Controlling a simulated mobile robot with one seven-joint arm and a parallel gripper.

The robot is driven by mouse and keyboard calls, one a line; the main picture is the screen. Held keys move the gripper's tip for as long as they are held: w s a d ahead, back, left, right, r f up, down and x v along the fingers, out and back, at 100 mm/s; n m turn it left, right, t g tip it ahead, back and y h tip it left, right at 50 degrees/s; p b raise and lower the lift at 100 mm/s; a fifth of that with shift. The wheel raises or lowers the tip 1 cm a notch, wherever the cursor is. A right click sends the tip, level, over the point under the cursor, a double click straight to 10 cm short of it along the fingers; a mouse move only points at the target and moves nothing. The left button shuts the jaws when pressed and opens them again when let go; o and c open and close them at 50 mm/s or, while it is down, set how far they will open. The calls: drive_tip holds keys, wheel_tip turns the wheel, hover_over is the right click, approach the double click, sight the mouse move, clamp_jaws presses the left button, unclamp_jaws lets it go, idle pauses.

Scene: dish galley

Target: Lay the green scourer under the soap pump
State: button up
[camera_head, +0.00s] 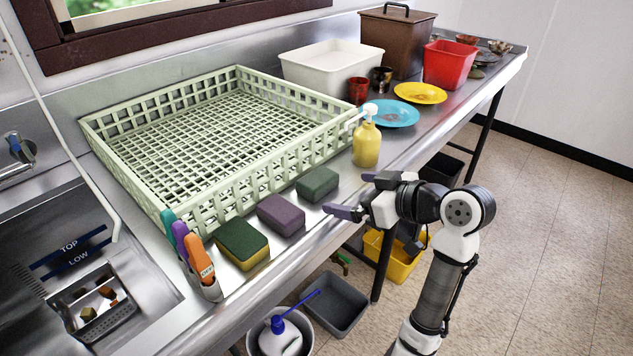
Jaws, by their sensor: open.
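The green scourer (317,184) is a dark green block lying flat on the steel counter, between the crate's front wall and the counter's front edge. The soap pump (366,145) is a yellow bottle with a white pump head, standing upright on the counter behind and to the right of the scourer. The two are apart. My gripper (354,195) has purple fingertips. It is open and empty, just right of the scourer by the counter's front edge, and points left toward it. Its height over the counter is hard to tell.
A purple pad (281,215) and a green-and-yellow sponge (243,244) lie in line left of the scourer. A pale green crate (240,188) stands behind them. A blue plate (392,118) is behind the pump. Bare counter lies between scourer and pump.

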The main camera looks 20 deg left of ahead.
sight(328, 186)
drive_tip(key=p+x, duration=0.1)
drive_tip(key=x, duration=0.7)
drive_tip(key=shift+w+r, duration=0.1)
drive_tip(key=shift+w, duration=0.05)
drive_tip(key=shift+d, duration=0.1)
drive_tip(key=c, duration=1.1)
drive_tip(key=shift+o, duration=0.2)
drive_tip(key=shift+r, duration=0.1)
